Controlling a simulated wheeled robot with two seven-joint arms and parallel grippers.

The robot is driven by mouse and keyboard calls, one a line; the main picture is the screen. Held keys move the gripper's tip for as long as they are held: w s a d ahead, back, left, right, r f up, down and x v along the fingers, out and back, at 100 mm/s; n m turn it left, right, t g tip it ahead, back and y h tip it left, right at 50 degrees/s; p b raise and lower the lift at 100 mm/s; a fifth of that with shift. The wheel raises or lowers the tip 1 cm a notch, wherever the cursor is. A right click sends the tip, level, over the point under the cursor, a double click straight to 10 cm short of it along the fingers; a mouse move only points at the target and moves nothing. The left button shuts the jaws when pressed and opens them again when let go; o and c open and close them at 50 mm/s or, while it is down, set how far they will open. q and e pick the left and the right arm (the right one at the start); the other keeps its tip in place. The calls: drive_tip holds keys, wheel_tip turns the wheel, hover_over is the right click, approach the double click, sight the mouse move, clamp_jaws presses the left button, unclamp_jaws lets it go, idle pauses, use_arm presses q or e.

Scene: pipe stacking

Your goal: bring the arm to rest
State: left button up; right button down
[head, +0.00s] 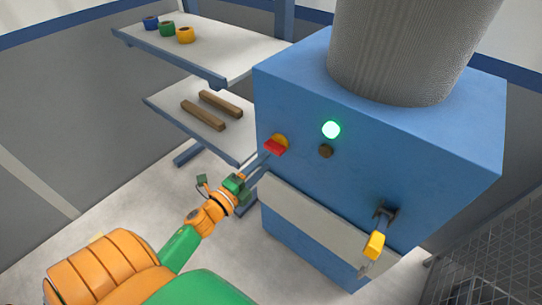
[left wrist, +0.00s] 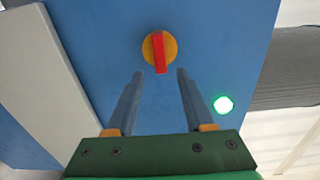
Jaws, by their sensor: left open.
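My left gripper (head: 262,161) reaches in from the lower left in the head view, in front of the blue machine (head: 375,165). Its fingers point at the red switch handle (head: 276,146) on a yellow disc. In the left wrist view the gripper (left wrist: 160,74) is open and empty. Its two fingers stand apart, with the red handle (left wrist: 159,50) beyond and between their tips; I see no contact. The handle looks upright in that view. My right gripper is not in view.
A lit green lamp (head: 331,130) and a dark button (head: 326,151) sit right of the switch. A yellow-handled lever (head: 374,246) sticks out lower right. Shelves with coloured rings (head: 167,29) and brown bars (head: 203,115) stand behind left.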

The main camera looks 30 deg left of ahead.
use_arm(q)
drive_tip(key=s, duration=0.2)
drive_tip(key=shift+s+a, duration=0.1)
drive_tip(key=shift+s, duration=0.2)
drive_tip(key=s+d+f+n+g+y+p, duration=0.1)
drive_tip(key=s+d+f+n+g+p, duration=0.15)
drive_tip(key=s+f+n+g, duration=0.55)
drive_tip(key=s+d+f+n+g+y+p, duration=0.1)
drive_tip(key=s+f+n+p, duration=0.2)
drive_tip(key=f, duration=0.9)
drive_tip(key=s+d+f+n+g+p, duration=0.1)
drive_tip(key=s+d+f+n+g, duration=0.1)
drive_tip(key=s, duration=0.8)
drive_tip(key=s+d+f+n+g+p, duration=0.1)
drive_tip(key=s+d+f+n+g, duration=0.2)
drive_tip(key=s+f+g, duration=0.3)
drive_tip(key=s+d, duration=0.1)
drive_tip(key=s, duration=0.2)
drive_tip(key=shift+s+d+f+n+h, duration=0.15)
drive_tip(key=shift+s+n+h, duration=0.15)
drive_tip(key=shift+s+h, duration=0.1)
